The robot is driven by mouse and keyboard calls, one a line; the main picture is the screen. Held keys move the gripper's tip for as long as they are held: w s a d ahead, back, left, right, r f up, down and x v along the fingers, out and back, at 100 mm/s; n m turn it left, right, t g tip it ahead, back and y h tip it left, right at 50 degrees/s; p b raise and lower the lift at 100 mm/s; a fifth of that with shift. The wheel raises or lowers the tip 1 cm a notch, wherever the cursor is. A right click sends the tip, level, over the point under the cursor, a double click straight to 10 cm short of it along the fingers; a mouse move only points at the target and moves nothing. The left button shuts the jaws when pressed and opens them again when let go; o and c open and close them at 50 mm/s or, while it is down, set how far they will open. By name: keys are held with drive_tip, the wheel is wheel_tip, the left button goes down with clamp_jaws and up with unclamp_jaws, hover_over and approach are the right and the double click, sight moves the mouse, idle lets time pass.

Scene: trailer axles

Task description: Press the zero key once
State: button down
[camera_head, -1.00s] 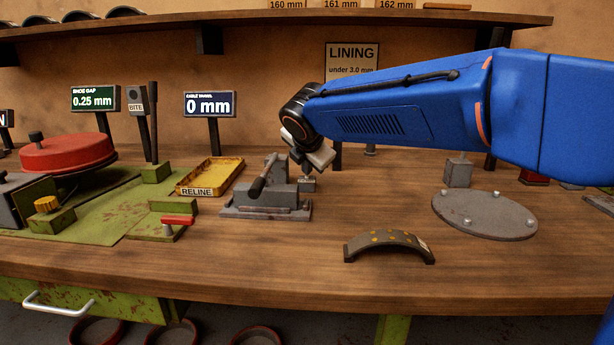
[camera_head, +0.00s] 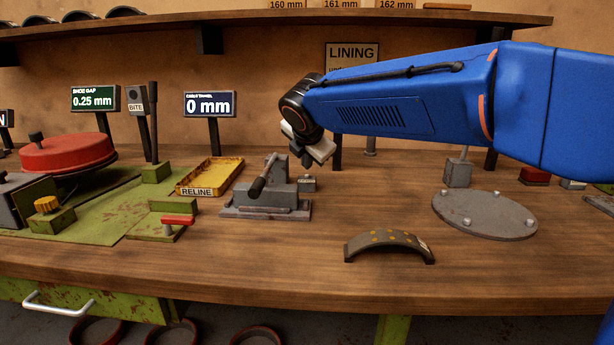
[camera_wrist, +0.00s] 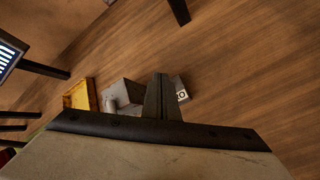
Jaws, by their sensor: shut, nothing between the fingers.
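The zero key (camera_head: 307,184) is a small grey block with a light label, standing on the bench just right of the grey lever fixture (camera_head: 266,200). In the wrist view the key (camera_wrist: 181,92) is partly hidden behind the fingers, with the letters "RO" showing. My gripper (camera_head: 307,162) is shut and empty, pointing down above the key, with a small gap between them. In the wrist view the closed fingers (camera_wrist: 161,82) stand beside the key's label. The blue cable travel display (camera_head: 209,104) reads 0 mm.
A yellow RELINE tray (camera_head: 211,177) lies left of the fixture. A curved brake shoe lining (camera_head: 389,246) lies at the front. A round grey plate (camera_head: 484,215) with studs lies at the right.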

wheel_tip(320, 180, up, 5)
idle(0.7)
idle(0.5)
